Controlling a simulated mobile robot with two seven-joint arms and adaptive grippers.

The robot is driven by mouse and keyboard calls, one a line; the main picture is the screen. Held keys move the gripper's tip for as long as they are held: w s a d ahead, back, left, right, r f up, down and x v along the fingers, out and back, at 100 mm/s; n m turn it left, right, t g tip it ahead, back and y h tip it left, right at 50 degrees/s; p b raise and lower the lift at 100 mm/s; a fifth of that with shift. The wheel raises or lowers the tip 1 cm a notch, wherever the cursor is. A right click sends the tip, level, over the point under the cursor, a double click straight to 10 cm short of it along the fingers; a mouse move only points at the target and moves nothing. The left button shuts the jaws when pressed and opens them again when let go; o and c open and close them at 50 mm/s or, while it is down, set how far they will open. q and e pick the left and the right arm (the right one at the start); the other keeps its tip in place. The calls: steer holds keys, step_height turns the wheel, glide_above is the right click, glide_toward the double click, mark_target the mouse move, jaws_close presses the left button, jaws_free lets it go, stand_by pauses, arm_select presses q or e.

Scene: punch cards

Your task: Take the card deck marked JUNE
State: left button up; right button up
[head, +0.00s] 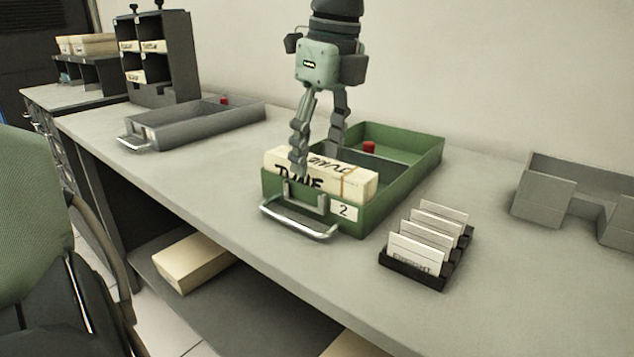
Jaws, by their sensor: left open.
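The card deck marked JUNE (345,184) is a cream block with black lettering on its front and top. It lies in the front part of a green tray (405,196) that has a metal handle and a label "2". My left gripper (317,166) points down over the deck from above. Its fingers are open, one in front of the deck's face and hiding part of the lettering, the other behind it. I cannot tell whether the fingers touch the deck. My right gripper is not in view.
A black rack of cards (428,262) stands right of the tray. A grey tray (190,124) and a dark shelf unit (182,60) are at the back left. A grey box (545,200) is at the right. A chair (35,210) stands at the left.

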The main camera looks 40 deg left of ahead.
arm_select(q)
steer(key=shift+f, duration=0.4)
steer(key=shift+c, duration=0.3)
jaws_close()
steer(key=shift+r, duration=0.1)
